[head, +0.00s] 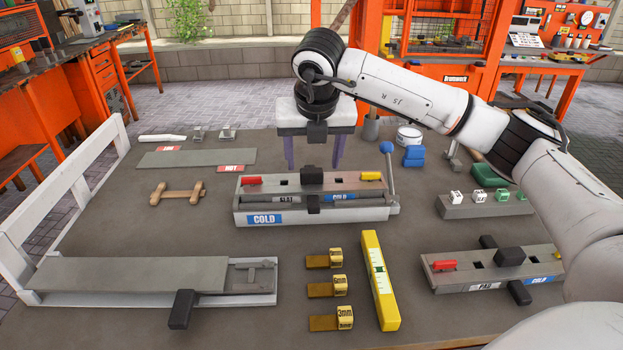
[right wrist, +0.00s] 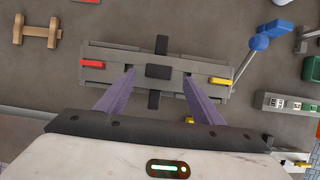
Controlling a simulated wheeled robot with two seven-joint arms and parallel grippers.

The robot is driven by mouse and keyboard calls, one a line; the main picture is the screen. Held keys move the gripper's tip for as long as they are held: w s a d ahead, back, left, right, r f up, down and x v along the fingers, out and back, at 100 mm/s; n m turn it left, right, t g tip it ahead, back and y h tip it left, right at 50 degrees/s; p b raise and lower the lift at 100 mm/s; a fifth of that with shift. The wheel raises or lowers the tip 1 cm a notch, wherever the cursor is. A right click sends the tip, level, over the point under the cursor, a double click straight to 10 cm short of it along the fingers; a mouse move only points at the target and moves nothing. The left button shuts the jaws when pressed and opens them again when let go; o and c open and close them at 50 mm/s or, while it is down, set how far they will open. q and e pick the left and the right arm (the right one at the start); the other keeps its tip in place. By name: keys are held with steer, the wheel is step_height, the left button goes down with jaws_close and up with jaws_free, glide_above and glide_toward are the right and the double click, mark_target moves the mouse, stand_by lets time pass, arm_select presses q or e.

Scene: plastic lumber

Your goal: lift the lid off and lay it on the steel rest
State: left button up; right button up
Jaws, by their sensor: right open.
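The middle mould (head: 262,218), marked COLD, has a grey lid (head: 270,184) on top with a black block handle (head: 312,178), a red tab and a yellow tab. My right gripper (head: 315,165) is open and empty above and behind this mould, its purple fingers pointing down. In the right wrist view the fingertips (right wrist: 159,72) appear on either side of the black handle (right wrist: 158,72), with no visible contact. A flat grey plate (head: 195,158) with red HOT tags lies at the back left; it looks like the steel rest. My left gripper is not in view.
A blue-knobbed lever (head: 388,150) stands at the mould's right end. A second mould (head: 480,270) is at the front right. A long tray with a grey board (head: 120,274), yellow gauges (head: 342,286) and a yellow level (head: 380,280) lie in front. A wooden piece (head: 178,193) lies left.

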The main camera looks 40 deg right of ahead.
mark_target(311, 170)
steer(key=x, duration=0.3)
steer(key=shift+w+f, duration=0.2)
steer(key=shift+w, duration=0.1)
steer(key=shift+r, duration=0.1)
jaws_close()
